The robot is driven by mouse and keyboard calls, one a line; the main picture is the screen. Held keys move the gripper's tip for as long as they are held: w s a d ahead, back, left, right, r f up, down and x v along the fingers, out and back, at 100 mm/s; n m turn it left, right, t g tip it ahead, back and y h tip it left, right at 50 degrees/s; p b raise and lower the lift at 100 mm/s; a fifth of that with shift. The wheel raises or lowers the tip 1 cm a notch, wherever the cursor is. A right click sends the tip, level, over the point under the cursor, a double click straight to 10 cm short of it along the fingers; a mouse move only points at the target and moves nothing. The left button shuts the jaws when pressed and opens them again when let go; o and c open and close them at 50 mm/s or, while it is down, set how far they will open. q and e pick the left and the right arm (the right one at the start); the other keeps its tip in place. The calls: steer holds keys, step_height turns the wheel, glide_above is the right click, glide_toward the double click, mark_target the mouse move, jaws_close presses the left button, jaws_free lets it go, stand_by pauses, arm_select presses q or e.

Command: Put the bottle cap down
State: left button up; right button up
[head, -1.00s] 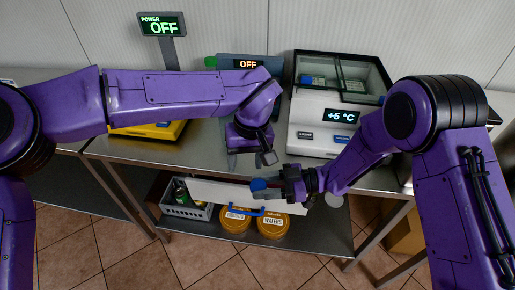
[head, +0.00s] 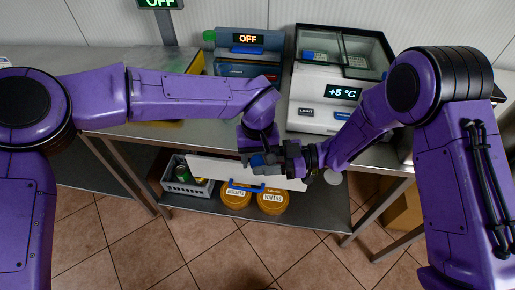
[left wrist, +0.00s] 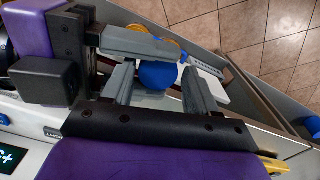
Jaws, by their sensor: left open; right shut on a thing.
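The bottle cap (head: 257,160) is blue and is held in my right gripper (head: 270,160), in the middle of the head view. It also shows as a blue round shape in the left wrist view (left wrist: 158,74). My right gripper's jaws are shut on it. My left gripper (left wrist: 160,88) is open, with its two fingers on either side of the cap. I cannot tell whether they touch it. In the head view the two grippers overlap, so the left fingertips and part of the cap are hidden.
A steel counter (head: 215,135) carries a white cooler (head: 315,105) reading +5 °C and a grey-blue device (head: 245,65) reading OFF. The shelf below holds a grey crate (head: 185,187) and orange-lidded tubs (head: 272,200). Tiled floor lies in front.

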arm_select(q)
steer(key=c, duration=0.8)
steer(key=shift+c, duration=0.5)
arm_select(e)
steer(key=o, duration=1.1)
